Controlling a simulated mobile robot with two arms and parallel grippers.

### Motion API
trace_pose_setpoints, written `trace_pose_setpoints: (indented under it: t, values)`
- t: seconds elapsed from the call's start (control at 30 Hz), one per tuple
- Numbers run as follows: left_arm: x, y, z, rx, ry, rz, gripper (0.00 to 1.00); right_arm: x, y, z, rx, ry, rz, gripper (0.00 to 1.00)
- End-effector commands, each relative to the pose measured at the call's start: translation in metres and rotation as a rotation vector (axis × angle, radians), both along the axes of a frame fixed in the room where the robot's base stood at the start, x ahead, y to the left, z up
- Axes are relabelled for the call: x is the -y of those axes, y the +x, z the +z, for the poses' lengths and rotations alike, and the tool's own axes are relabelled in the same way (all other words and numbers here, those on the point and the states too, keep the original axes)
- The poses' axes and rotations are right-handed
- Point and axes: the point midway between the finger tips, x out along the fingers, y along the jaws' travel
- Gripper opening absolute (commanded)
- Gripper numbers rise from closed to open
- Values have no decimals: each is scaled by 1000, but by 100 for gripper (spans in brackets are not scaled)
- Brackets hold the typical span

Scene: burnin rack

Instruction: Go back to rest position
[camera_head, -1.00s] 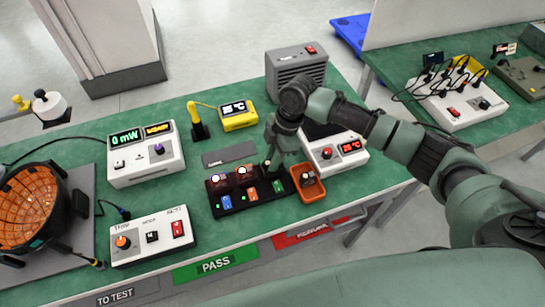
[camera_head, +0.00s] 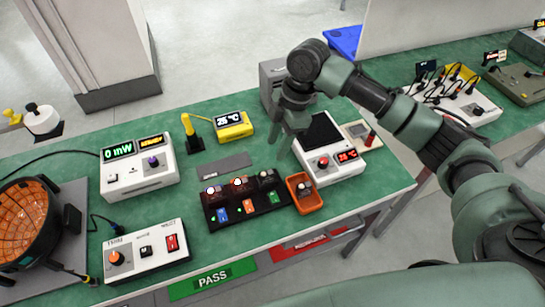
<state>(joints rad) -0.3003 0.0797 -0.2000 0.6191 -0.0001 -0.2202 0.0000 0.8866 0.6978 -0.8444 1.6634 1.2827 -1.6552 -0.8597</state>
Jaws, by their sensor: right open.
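My right gripper (camera_head: 288,138) hangs from the right arm, above the bench between the black rack and the white heater unit. It is open, with nothing seen between its fingers. The arm reaches in from the right edge. My left gripper is not in view. The black rack (camera_head: 247,213) lies below and to the left of the gripper, apart from it. Its three positions each have a round light-topped part and a coloured switch. An orange bin (camera_head: 305,205) with a small part in it sits right of the rack.
A white heater unit (camera_head: 345,169) with a red display is close to the gripper. A grey box (camera_head: 272,78) stands behind my wrist. A yellow display (camera_head: 233,132), a white meter (camera_head: 140,178) and a white switch box (camera_head: 146,262) stand left. Green bench (camera_head: 385,178) is bare at right.

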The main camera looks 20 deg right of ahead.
Motion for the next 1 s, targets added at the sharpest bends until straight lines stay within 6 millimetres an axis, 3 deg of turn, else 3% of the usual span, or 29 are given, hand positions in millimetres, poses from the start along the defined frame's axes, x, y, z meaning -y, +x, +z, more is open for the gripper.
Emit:
trace_pose_setpoints:
  t: [0.2,0.73,0.87,1.0]
  values:
    - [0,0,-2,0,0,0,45,4,0,17,0,0,0,41]
    - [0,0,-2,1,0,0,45,4,-1,16,-2,0,0,41]
    - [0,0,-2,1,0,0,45,-9,-12,-2,-5,4,-14,41]
    - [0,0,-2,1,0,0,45,-40,-40,-40,0,26,-83,41]
